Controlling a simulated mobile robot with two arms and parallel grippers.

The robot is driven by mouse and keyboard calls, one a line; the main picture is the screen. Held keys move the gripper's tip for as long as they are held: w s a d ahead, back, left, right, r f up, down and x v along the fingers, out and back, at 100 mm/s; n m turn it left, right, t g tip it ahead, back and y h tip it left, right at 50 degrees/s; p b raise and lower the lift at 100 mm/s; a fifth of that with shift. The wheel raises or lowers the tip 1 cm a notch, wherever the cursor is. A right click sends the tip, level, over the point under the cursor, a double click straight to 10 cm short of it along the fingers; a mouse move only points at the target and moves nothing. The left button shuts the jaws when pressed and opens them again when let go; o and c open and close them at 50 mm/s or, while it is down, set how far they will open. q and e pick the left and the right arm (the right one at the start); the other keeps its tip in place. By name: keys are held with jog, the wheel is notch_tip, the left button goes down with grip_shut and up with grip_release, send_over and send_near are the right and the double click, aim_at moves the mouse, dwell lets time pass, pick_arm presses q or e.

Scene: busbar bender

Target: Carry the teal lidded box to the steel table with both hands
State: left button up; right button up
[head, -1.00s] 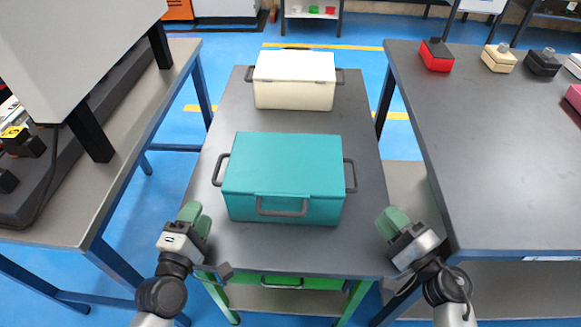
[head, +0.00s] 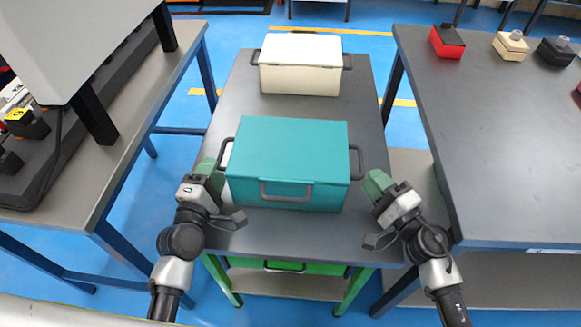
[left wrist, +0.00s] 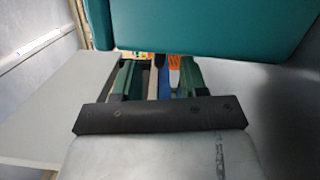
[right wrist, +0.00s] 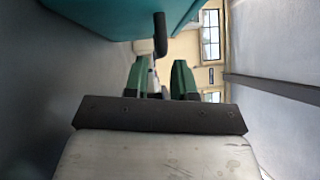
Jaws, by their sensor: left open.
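The teal lidded box (head: 290,150) sits upright on the dark grey top of a small cart (head: 300,228). It has a dark handle on each short side and one on the front. My left gripper (head: 209,172) is open close to the box's left handle (head: 224,158). The left wrist view shows the teal box (left wrist: 200,25) above its green fingers (left wrist: 158,80). My right gripper (head: 375,184) is just right of the right handle (head: 357,162). In the right wrist view its green fingers (right wrist: 161,78) stand apart, with the handle (right wrist: 160,33) ahead and nothing between them.
A white lidded box (head: 300,64) stands behind the teal box on the cart. A table at right (head: 490,150) carries red, beige and black small items at its back; its near part is clear. A table at left (head: 150,130) bears a large machine (head: 75,40).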

aim_at(220, 157)
pick_arm(q)
jog(key=w, duration=0.4)
jog(key=shift+w+d, duration=0.3)
jog(key=shift+w, duration=0.1)
pick_arm(e)
jog(key=x, duration=0.5)
jog(key=shift+s, duration=0.1)
pick_arm(q)
jog(key=c, duration=0.4)
pick_arm(e)
jog(key=c, duration=0.4)
pick_arm(q)
grip_shut()
pick_arm(e)
grip_shut()
jog(key=shift+d+f, duration=0.1)
jog(key=shift+f, duration=0.05)
pick_arm(q)
jog(key=shift+r, duration=0.3)
pick_arm(e)
jog(key=shift+r, duration=0.25)
